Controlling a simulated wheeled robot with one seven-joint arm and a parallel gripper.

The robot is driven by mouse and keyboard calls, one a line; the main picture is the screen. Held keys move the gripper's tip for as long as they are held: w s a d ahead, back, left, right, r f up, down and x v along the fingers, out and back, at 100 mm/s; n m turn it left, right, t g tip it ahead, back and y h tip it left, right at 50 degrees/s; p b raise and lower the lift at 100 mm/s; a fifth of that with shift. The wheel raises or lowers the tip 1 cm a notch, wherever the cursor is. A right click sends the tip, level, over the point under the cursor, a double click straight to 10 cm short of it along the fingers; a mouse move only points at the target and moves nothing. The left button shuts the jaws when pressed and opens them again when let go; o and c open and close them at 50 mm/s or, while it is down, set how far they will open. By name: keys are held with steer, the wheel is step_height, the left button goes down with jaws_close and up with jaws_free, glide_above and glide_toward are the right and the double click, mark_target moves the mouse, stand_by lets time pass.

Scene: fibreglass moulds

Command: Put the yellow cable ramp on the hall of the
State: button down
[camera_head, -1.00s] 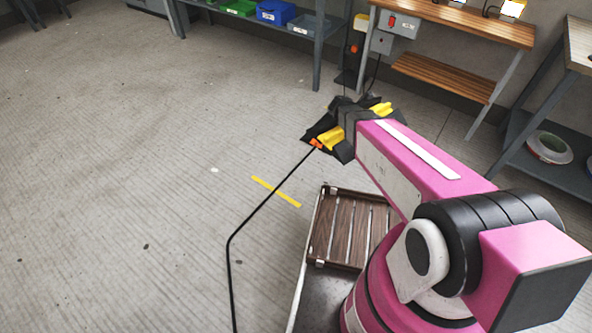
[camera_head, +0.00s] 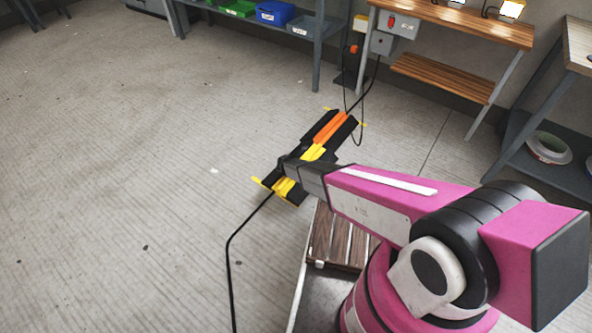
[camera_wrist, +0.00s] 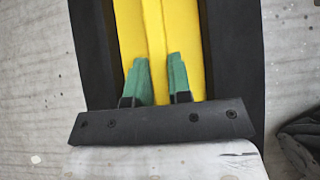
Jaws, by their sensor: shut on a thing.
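The cable ramp (camera_head: 318,143) is a long black piece with a yellow and orange middle strip. It lies slantwise over the line of the black cable (camera_head: 234,240). My gripper (camera_wrist: 158,62) is shut on the ramp's raised yellow middle ridge, with one green finger on each side. In the head view my wrist hides part of the ramp's near half. The cable shows beyond both ends of the ramp; its run between them is hidden. I cannot tell whether the ramp rests on the floor or is just above it.
Yellow floor marks show at the ramp's near end (camera_head: 261,182) and far end (camera_head: 362,124). A wooden slatted deck (camera_head: 338,238) is beside my arm. A workbench (camera_head: 455,22) and a shelf with bins (camera_head: 272,12) stand behind. The floor to the left is clear.

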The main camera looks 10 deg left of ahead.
steer(key=shift+w+a+f, duration=0.15)
steer(key=shift+a+f, duration=0.2)
steer(key=shift+f, duration=0.2)
steer(key=w+a+f, duration=0.1)
steer(key=w+f, duration=0.1)
steer(key=w, duration=0.1)
steer(key=w+a+f, duration=0.2)
steer(key=w, duration=0.2)
steer(key=w+a+f, duration=0.1)
steer(key=w+f, duration=0.1)
steer(key=w, duration=0.1)
steer(key=shift+w+a+f, duration=0.15)
steer(key=shift+a+f, duration=0.05)
steer(key=shift+f, duration=2.05)
steer(key=shift+f, duration=0.2)
steer(key=c, duration=1)
jaws_free()
steer(key=shift+c, duration=0.2)
